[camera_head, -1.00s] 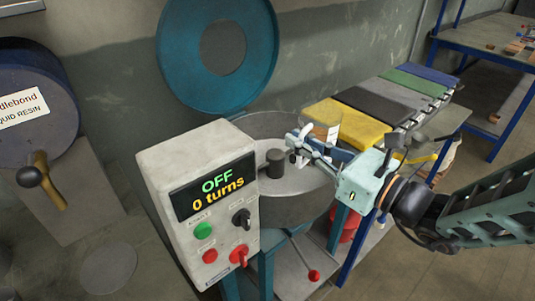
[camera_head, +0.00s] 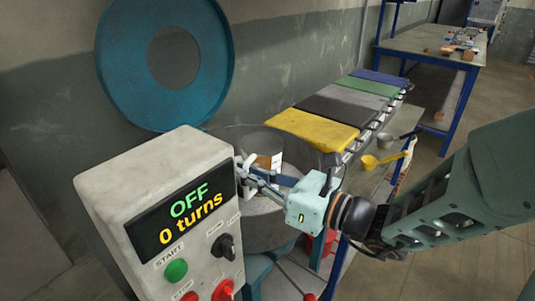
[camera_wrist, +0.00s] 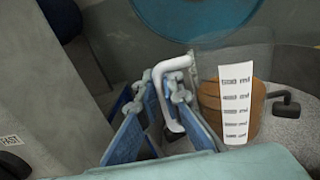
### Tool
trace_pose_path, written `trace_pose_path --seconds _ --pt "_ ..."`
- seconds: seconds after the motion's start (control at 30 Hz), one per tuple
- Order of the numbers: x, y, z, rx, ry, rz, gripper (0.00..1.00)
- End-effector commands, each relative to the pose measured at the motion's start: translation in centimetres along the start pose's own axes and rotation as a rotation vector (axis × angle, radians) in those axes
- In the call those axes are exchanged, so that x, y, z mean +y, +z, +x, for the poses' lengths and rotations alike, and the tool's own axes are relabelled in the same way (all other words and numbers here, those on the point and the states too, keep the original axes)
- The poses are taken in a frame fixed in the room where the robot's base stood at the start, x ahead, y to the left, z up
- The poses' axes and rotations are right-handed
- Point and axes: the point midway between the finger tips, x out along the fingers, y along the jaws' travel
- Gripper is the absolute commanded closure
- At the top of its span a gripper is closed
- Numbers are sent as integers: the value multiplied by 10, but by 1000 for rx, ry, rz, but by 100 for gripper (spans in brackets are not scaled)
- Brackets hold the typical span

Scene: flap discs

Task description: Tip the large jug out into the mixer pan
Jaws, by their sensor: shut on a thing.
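The clear jug (camera_head: 258,148) has a white measuring scale and brown-orange liquid low inside. It also shows at the right of the wrist view (camera_wrist: 236,105), close to upright. My gripper (camera_head: 248,172) is shut on its pale handle; in the wrist view the fingers (camera_wrist: 162,92) stand on both sides of the handle. The jug is over the grey mixer pan (camera_head: 262,240); its height above the floor of the pan is hard to tell. The control box hides the pan's left part. Inside the pan, a dark mixing part (camera_wrist: 285,103) shows in the wrist view.
The control box (camera_head: 165,220) reads OFF, 0 turns, and stands close left of my gripper. The teal lid (camera_head: 165,65) is raised behind the pan. A workbench (camera_head: 430,55) stands farther back.

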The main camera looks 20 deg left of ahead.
Motion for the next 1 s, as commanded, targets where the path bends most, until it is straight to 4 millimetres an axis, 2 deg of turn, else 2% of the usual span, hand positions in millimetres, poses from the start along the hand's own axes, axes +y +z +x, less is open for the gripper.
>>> trace_pose_path --seconds 0.03,0.83,1.0 --pt "0 10 0 2 1 21 100" --pt "0 46 0 85 2 453 100" --pt "-6 53 1 104 2 548 100"
